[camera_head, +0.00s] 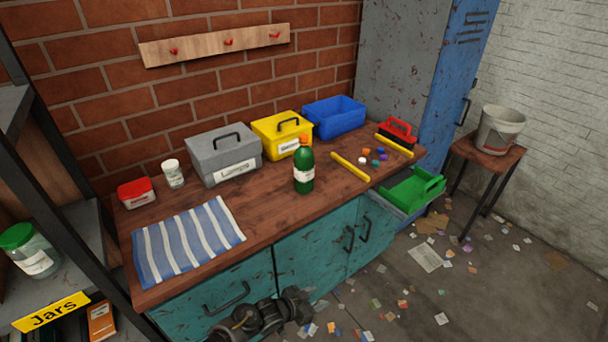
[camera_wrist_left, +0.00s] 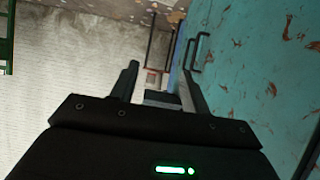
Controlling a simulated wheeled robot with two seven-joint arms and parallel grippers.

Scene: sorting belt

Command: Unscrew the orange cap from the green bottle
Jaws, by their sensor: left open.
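The green bottle (camera_head: 304,172) stands upright on the wooden workbench, with a white label and the orange cap (camera_head: 304,141) on its neck. My left gripper (camera_head: 290,303) is low in front of the teal cabinet doors, below the benchtop and well apart from the bottle. In the left wrist view the left gripper (camera_wrist_left: 160,78) has its two fingers apart, with nothing seen between them. The bottle is not in the left wrist view. My right gripper is in neither view.
A striped cloth (camera_head: 188,241) lies left of the bottle. Grey (camera_head: 223,158), yellow (camera_head: 282,135) and blue (camera_head: 334,117) boxes stand behind. Yellow bars (camera_head: 350,167) and several small caps lie to the right. The benchtop's front edge and door handles (camera_head: 364,228) lie near the gripper.

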